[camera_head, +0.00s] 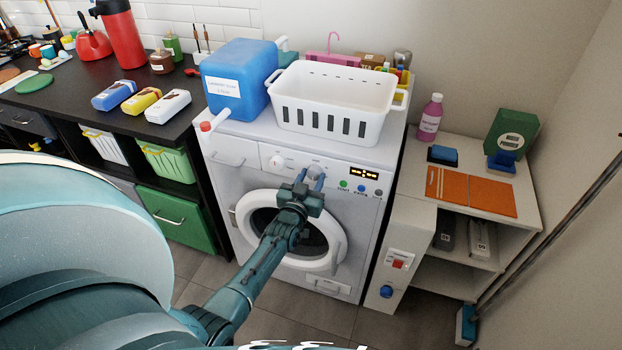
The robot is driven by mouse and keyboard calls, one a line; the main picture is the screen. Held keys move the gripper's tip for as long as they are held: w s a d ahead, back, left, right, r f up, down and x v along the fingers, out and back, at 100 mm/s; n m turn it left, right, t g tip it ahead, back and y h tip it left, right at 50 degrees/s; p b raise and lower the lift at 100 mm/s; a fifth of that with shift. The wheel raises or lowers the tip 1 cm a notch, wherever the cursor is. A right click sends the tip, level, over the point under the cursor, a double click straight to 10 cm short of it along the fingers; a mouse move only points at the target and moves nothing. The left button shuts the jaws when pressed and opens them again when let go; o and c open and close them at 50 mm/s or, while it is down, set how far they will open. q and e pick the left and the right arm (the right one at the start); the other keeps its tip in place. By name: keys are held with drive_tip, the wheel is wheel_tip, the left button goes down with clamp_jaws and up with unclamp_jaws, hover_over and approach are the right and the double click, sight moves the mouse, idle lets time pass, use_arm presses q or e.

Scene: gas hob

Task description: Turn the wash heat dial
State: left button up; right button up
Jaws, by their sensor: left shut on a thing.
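The white washing machine (232,176) stands in the middle, its round door (262,206) shut. Its control panel has a white knob (276,161) on the left, a grey dial (315,172) to the right of it, then a small lit display (364,174) and coloured buttons. My left gripper (312,180) reaches up from below in front of the door. Its blue fingers are shut on the grey dial, one on each side. The fingers partly cover the dial, so its setting cannot be read. My right gripper is not in view.
A blue soap container (237,85) and a white basket (335,100) stand on the machine. A dark counter (75,90) with bottles and packs is at the left. A low shelf (465,165) is at the right. Floor is free in front.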

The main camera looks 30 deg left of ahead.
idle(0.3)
use_arm(q)
drive_tip(key=o, duration=1)
drive_tip(key=p+v, duration=0.1)
drive_tip(key=v, duration=1.2)
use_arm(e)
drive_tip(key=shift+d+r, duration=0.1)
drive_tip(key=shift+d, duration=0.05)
use_arm(q)
drive_tip(key=shift+s, duration=0.1)
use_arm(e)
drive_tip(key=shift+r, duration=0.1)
